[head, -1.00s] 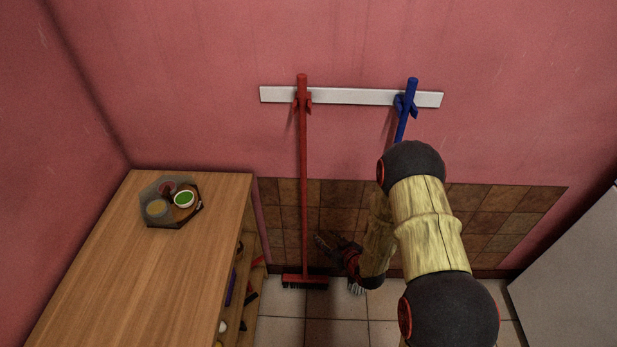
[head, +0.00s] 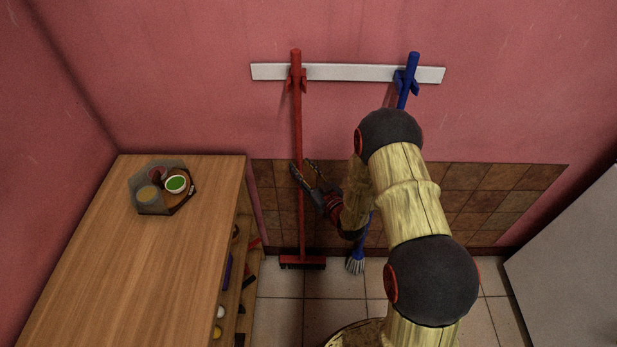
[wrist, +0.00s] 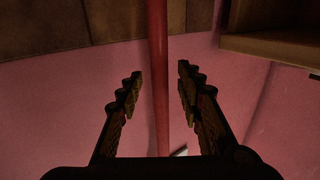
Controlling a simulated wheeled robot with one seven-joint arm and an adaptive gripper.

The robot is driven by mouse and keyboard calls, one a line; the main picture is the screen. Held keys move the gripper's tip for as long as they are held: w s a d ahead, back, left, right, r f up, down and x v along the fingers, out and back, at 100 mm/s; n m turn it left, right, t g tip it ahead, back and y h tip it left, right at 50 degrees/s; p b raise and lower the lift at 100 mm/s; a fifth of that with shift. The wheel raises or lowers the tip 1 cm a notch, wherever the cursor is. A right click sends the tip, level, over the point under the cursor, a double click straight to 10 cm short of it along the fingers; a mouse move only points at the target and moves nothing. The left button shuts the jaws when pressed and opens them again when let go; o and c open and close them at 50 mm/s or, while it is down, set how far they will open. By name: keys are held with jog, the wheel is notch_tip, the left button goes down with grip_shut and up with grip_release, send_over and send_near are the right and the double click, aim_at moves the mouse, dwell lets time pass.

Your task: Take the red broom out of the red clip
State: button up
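The red broom (head: 298,130) hangs upright against the wall, its handle in the red clip (head: 297,80) on a white rail and its head (head: 302,262) at the floor. My gripper (head: 301,168) is at the lower middle of the handle, with its fingers spread. In the wrist view the red handle (wrist: 158,75) runs between the two open fingers (wrist: 158,85), with gaps to both sides. I cannot tell how far ahead of the fingertips the handle lies.
A blue broom (head: 408,85) hangs in a blue clip to the right, partly hidden behind my arm. A wooden shelf unit (head: 130,270) with a tray (head: 145,207) of small bowls stands at left. A pale grey surface (head: 575,270) is at right.

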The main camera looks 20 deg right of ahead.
jog(key=shift+x, duration=0.95)
jog(key=shift+c, duration=1.1)
grip_shut()
